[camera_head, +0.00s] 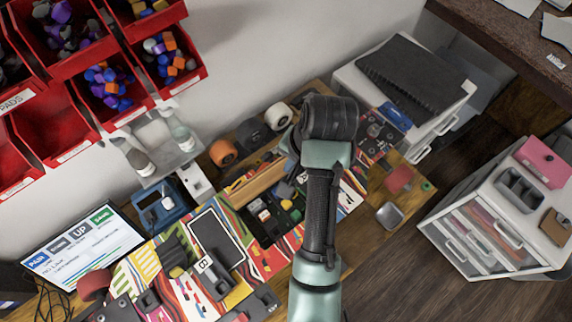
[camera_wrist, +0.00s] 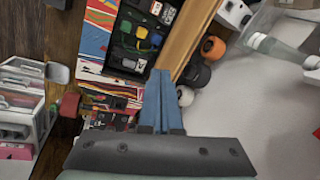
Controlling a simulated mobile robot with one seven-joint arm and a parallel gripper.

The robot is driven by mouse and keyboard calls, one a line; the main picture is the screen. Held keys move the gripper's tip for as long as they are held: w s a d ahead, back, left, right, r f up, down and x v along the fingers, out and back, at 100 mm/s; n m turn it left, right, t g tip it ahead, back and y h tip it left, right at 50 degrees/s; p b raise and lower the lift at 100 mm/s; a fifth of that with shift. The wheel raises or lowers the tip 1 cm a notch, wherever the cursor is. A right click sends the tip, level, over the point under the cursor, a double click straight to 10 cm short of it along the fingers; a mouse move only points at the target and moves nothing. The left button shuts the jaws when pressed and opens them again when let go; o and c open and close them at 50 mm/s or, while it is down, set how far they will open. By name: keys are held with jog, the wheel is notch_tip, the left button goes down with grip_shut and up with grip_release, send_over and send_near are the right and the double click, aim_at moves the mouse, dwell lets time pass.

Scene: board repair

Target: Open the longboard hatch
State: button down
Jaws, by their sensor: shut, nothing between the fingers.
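The longboard (camera_head: 140,268) lies across the workbench, its deck painted in colourful stripes; it also shows in the wrist view (camera_wrist: 93,42). A dark compartment (camera_wrist: 125,68) in the deck is exposed, with several small green, yellow, white and red parts inside. A wooden panel, seemingly the hatch (camera_wrist: 190,38), stands raised along one long side of the compartment; it also shows in the head view (camera_head: 254,184). My gripper (camera_wrist: 161,74) has its blue fingers together and empty, close to the near end of the compartment and panel. In the head view my arm hides the fingers.
Orange and black wheels (camera_head: 222,152) sit behind the board. Bottles (camera_wrist: 275,48) stand near the wall. Red bins (camera_head: 60,112) hang at upper left, and a tablet (camera_head: 82,248) stands at left. White drawer units (camera_head: 490,215) stand right of the bench.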

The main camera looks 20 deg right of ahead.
aim_at(279, 161)
jog(key=s+d+r+m+t, duration=0.2)
jog(key=s+r+m, duration=0.1)
jog(key=s+m, duration=0.15)
jog(key=w+a+f+p, duration=0.2)
jog(key=w+f, duration=0.4)
jog(key=f, duration=0.2)
jog(key=shift+w+a+f+p, duration=0.15)
jog(key=shift+w+f+p, duration=0.15)
jog(key=shift+w+f, duration=0.1)
jog(key=shift+n, duration=0.25)
jog(key=shift+w+a+r+g+p, duration=0.2)
jog(key=shift+w+r+g+p, duration=0.15)
jog(key=shift+w, duration=0.2)
jog(key=shift+w+a+r+g+p, duration=0.15)
jog(key=shift+w+r+g+p, duration=0.1)
jog(key=shift+w+p, duration=0.25)
jog(key=shift+w+a+f+b, duration=0.1)
jog(key=shift+w+a+b, duration=0.15)
jog(key=shift+w, duration=0.7)
jog(key=shift+w+a+b, duration=0.15)
jog(key=shift+w+a, duration=0.2)
jog(key=shift+w, duration=0.55)
jog(key=shift+w+a+f+b, duration=0.1)
jog(key=shift+w+a+b, duration=0.15)
jog(key=shift+w, duration=0.7)
jog(key=shift+r, duration=0.1)
